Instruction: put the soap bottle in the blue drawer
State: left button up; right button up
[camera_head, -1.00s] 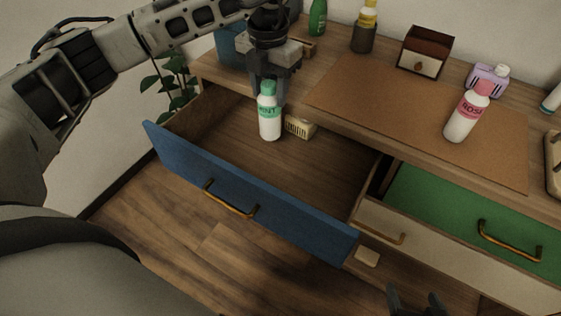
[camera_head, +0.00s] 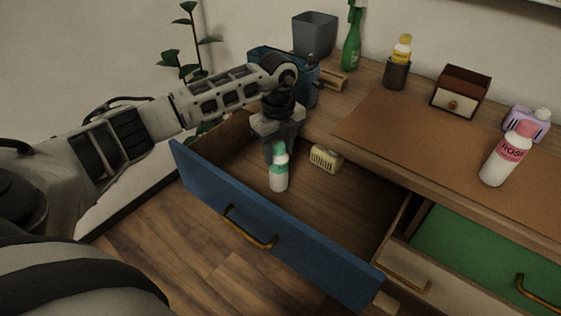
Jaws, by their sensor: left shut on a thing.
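The soap bottle (camera_head: 279,173) is white with a green cap and green label, upright inside the open blue drawer (camera_head: 255,222). Whether its base touches the drawer floor is hard to tell. My left gripper (camera_head: 279,146) points down from above and is shut on the bottle near its cap. The drawer is pulled well out, with its blue front and brass handle toward me. My right gripper is not in view.
A cream block (camera_head: 325,158) lies in the drawer beside the bottle. A small wooden box (camera_head: 461,91), a purple bottle (camera_head: 527,122) and a green spray bottle (camera_head: 351,40) stand behind.

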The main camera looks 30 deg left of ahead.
pick_arm(q)
notch_tip(320, 180, down, 3)
jog(key=shift+f, duration=0.4)
jog(key=o, duration=1.1)
jog(key=shift+r, duration=0.2)
notch_tip(320, 180, up, 12)
jog(key=shift+f, duration=0.1)
jog(key=shift+w, duration=0.1)
